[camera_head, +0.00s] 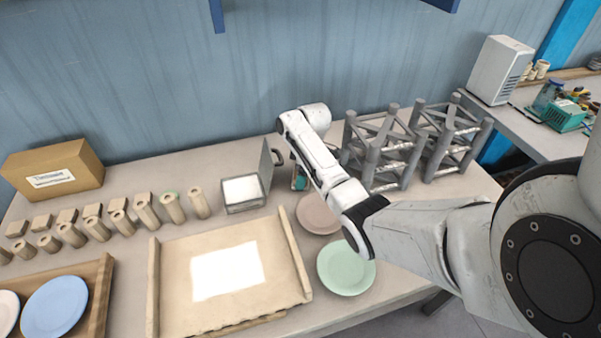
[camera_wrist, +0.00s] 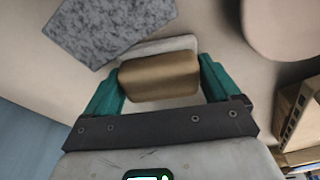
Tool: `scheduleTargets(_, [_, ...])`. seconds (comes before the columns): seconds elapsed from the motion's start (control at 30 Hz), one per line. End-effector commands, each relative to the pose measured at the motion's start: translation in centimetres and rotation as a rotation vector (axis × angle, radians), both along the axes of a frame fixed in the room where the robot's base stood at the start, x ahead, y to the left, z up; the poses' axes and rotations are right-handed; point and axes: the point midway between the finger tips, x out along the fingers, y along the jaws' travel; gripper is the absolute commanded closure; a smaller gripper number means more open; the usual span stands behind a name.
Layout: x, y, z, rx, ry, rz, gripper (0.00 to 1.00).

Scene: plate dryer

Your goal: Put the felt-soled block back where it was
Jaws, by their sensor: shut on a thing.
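The felt-soled block (camera_wrist: 160,80) is brown and smooth, with a pale grey layer along its far edge. It sits between the two teal fingers of my gripper (camera_wrist: 162,68), which is shut on it. In the head view only a small teal part of my gripper (camera_head: 299,183) shows beside my arm, close to the table; the block cannot be made out there. I cannot tell whether the block touches the table. A grey speckled slab (camera_wrist: 112,27) lies just beyond the block to the left in the wrist view.
A pink plate (camera_head: 317,215) and a green plate (camera_head: 346,268) lie near my arm. A railed board (camera_head: 178,290) lies in front; wooden pegs (camera_head: 145,210) line the left.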

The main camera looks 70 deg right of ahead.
Motion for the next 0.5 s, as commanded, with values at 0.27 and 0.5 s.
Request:
scheduleTargets(0.27, [-0.02, -0.01, -0.11, 0.000, 0.000, -0.001, 0.00])
scheduleTargets(0.5, [-0.05, -0.08, 0.81, -0.001, -0.002, -0.001, 0.00])
